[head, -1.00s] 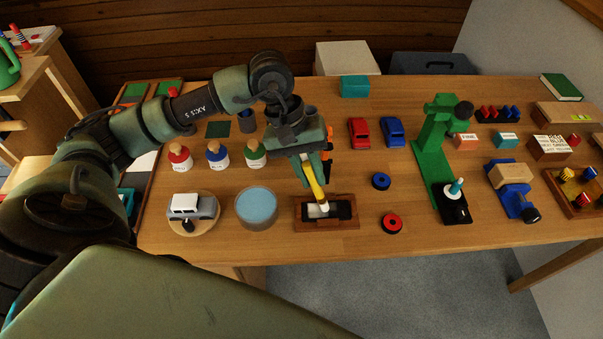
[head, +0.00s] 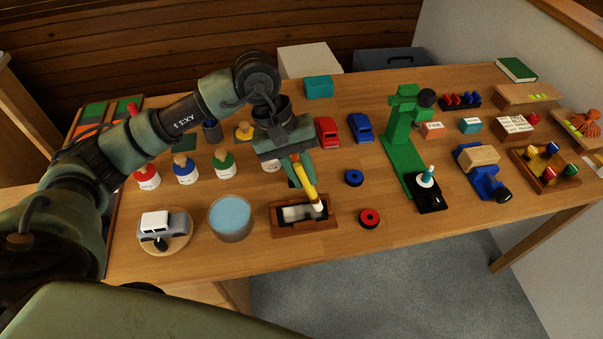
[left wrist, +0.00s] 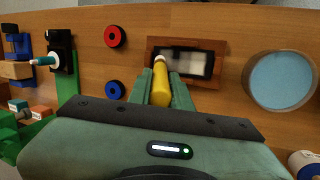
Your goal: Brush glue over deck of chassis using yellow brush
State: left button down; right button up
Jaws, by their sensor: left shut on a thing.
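The dark chassis (head: 288,215) lies in a brown wooden cradle (head: 305,230) near the table's front edge. A pale grey-white patch covers the left and middle part of its deck in the head view. My left gripper (head: 300,168) is shut on the yellow brush (head: 309,184) and holds it above the chassis. The brush tilts, its pale bristles down at the right part of the deck, seemingly touching it. In the left wrist view the brush (left wrist: 161,90) sits between the fingers (left wrist: 161,84), with the chassis (left wrist: 195,63) just beyond. My right gripper is not in view.
A round container with blue contents (head: 231,215) stands left of the cradle, and a toy car (head: 160,226) on a round stand farther left. A red ring (head: 369,217) and blue ring (head: 354,177) lie right. A green press (head: 400,145) stands beyond them. Several bottles stand behind.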

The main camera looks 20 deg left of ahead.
pick_arm(q)
jog(key=shift+r+p, duration=0.85)
jog(key=shift+r, duration=2.1)
jog(key=shift+r, duration=1.55)
jog(key=shift+p, duration=0.3)
